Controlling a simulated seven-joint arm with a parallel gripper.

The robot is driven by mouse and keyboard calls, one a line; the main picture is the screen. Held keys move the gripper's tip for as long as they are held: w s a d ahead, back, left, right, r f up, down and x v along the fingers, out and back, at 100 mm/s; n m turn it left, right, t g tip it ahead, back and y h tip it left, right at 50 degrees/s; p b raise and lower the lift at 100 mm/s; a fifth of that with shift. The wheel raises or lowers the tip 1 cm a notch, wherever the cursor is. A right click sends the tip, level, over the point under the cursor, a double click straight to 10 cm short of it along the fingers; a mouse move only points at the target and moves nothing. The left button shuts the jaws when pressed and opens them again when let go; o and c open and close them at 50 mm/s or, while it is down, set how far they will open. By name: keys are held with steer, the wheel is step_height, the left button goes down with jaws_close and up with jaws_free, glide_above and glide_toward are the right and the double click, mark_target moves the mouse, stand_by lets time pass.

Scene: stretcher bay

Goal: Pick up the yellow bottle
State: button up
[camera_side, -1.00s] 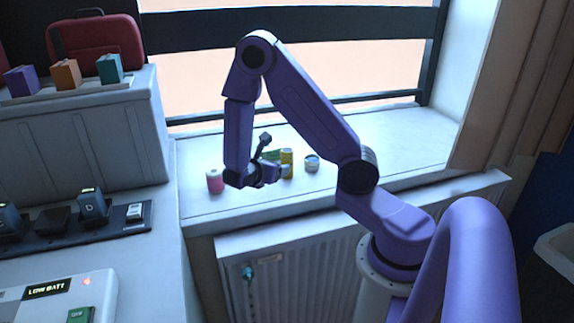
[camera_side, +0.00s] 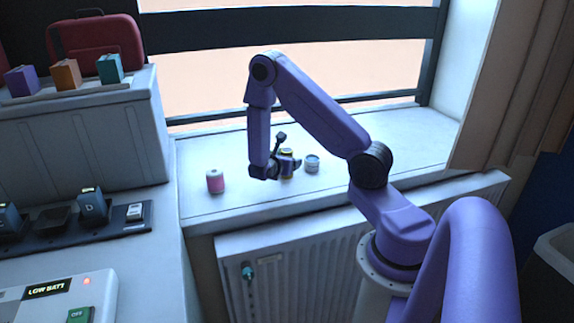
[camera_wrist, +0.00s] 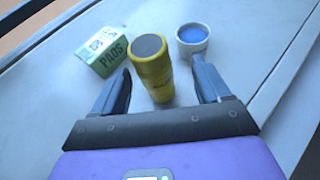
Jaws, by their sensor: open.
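The yellow bottle (camera_wrist: 155,72) has a grey top and stands on the windowsill. In the wrist view it is between the two open fingers of my gripper (camera_wrist: 165,88), with a gap on each side; its base reaches close to the palm in the picture. In the side view my gripper (camera_side: 288,166) is low over the sill and covers much of the bottle (camera_side: 287,152), whose top and a lower part show. I cannot tell whether a finger touches it.
A green and white box marked PADS (camera_wrist: 103,50) stands left of the bottle in the wrist view. A white tub with a blue top (camera_wrist: 192,40) stands to its right. A pink and white container (camera_side: 215,182) is left on the sill (camera_side: 400,140). The sill's right part is clear.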

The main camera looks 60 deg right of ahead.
steer(key=shift+w+x, duration=0.15)
steer(key=shift+x, duration=1.15)
steer(key=shift+w+x, duration=0.2)
steer(key=shift+x, duration=1.15)
steer(key=c, duration=1.2)
steer(key=shift+o, duration=0.2)
steer(key=shift+r, duration=0.2)
steer(key=shift+w+r, duration=0.1)
steer(key=shift+r, duration=0.45)
steer(key=s+a+r, duration=0.9)
steer(key=s+r, duration=0.1)
steer(key=r, duration=0.1)
steer(key=shift+s+r, duration=0.3)
